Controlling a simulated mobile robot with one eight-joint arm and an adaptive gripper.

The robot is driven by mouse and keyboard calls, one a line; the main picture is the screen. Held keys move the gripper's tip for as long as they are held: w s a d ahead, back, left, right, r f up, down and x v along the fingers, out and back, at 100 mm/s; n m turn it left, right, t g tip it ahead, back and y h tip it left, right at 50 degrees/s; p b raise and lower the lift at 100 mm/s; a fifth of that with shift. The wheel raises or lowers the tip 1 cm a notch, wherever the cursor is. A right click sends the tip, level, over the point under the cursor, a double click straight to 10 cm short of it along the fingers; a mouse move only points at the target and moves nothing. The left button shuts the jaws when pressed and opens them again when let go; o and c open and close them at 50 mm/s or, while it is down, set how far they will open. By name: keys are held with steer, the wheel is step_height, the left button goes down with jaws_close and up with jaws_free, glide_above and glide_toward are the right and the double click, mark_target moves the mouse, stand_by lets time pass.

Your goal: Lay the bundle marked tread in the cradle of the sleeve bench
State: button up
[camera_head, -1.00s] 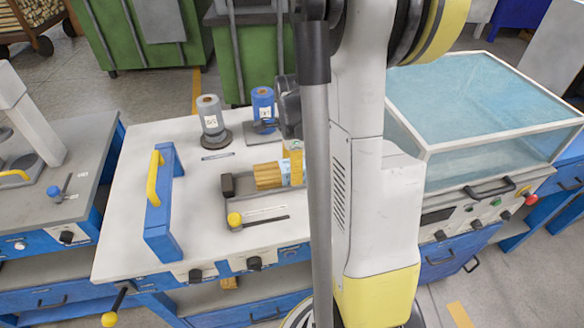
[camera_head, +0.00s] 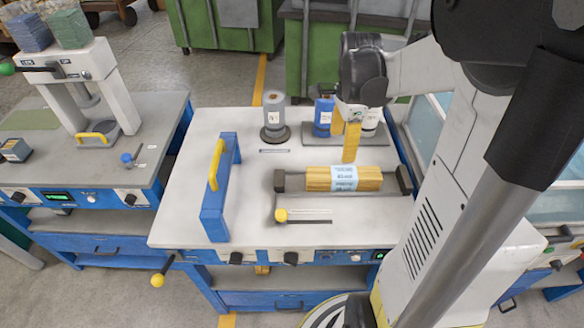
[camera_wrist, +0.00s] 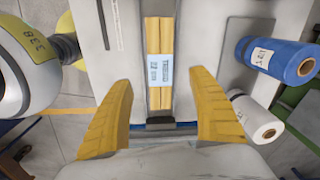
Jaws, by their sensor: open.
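The bundle (camera_head: 318,179) of yellow-brown wood sticks has a pale blue paper label around its middle. It lies lengthwise in the long grey cradle (camera_head: 292,187) on the bench top, between dark end blocks. The label's print is too small to read surely. The bundle also shows in the wrist view (camera_wrist: 158,92), with its label facing me. My gripper (camera_head: 345,142) is open and empty at the bundle's back side in the head view. In the wrist view its yellow fingers (camera_wrist: 160,78) stand wide apart, one on each side of the bundle's line, not touching it.
A grey spool (camera_head: 274,115) and a blue spool (camera_head: 323,117) stand at the back of the bench; a white roll (camera_wrist: 255,118) is beside the blue one. A blue frame with a yellow handle (camera_head: 217,165) stands at left.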

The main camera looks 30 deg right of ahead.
steer(key=s+a+r+n+t, duration=0.2)
steer(key=a+n, duration=0.5)
steer(key=s+a+r+n+t, duration=0.2)
steer(key=a+n, duration=0.5)
steer(key=a, duration=0.1)
steer(key=s+a+r+n+t, duration=0.2)
steer(key=a+n, duration=0.6)
steer(key=shift+a+r+t, duration=0.25)
steer(key=shift+r+t, duration=0.05)
steer(key=shift+f, duration=0.1)
steer(key=shift+f, duration=0.1)
